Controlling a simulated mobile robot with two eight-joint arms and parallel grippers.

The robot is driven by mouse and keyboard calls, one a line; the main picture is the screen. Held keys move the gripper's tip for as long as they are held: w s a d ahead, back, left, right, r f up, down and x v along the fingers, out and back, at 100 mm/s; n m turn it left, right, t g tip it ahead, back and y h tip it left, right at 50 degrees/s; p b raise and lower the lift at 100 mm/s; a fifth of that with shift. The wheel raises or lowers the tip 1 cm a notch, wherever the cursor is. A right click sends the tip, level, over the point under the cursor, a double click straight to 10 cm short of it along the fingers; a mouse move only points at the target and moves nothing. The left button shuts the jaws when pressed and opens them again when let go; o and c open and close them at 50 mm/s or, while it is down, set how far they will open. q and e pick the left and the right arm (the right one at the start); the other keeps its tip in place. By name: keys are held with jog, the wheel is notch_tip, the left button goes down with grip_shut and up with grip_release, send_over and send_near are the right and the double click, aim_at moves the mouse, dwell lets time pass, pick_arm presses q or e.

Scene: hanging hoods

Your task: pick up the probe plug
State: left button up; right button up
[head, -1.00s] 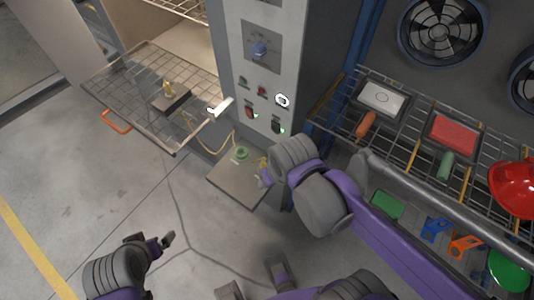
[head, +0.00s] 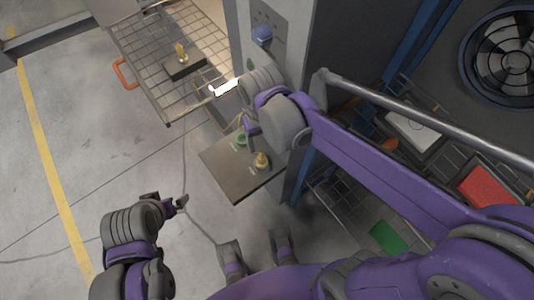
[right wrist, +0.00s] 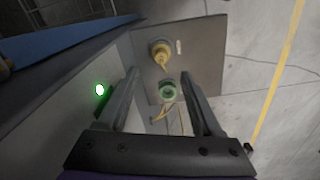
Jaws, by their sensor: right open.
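Two plug-like pieces sit on a grey plate (head: 228,178) low beside the cabinet: a green one (head: 241,139) and a yellow-brass one (head: 262,160). I cannot tell for sure which is the probe plug. In the right wrist view, the yellow one (right wrist: 160,52) stands beyond the green one (right wrist: 168,90), and a thin yellow cable (right wrist: 172,116) runs near the green one. My right gripper (right wrist: 161,75) is open and empty, its fingers on either side of the line to the green piece. In the head view, my right gripper (head: 249,124) is just above it. My left gripper (head: 168,203) hangs over the floor.
A wire rack (head: 150,65) with an orange handle (head: 123,75) holds a dark block (head: 186,68) with a yellow fitting. The cabinet wall (right wrist: 75,100) with a lit green lamp is close beside my right gripper. A wire shelf with trays stands right.

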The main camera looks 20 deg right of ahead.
send_over(261, 156)
jog(key=f, duration=0.4)
jog(key=shift+s+d+f+b, duration=0.1)
jog(key=shift+s+f+b, duration=0.3)
jog(key=shift+w+f+b, duration=0.15)
jog(key=shift+f+b, duration=0.15)
jog(key=shift+f, duration=1.2)
jog(key=shift+w+f+b, duration=0.15)
jog(key=shift+f+b, duration=0.1)
jog(key=shift+f, duration=1.25)
jog(key=shift+c, duration=0.3)
grip_shut()
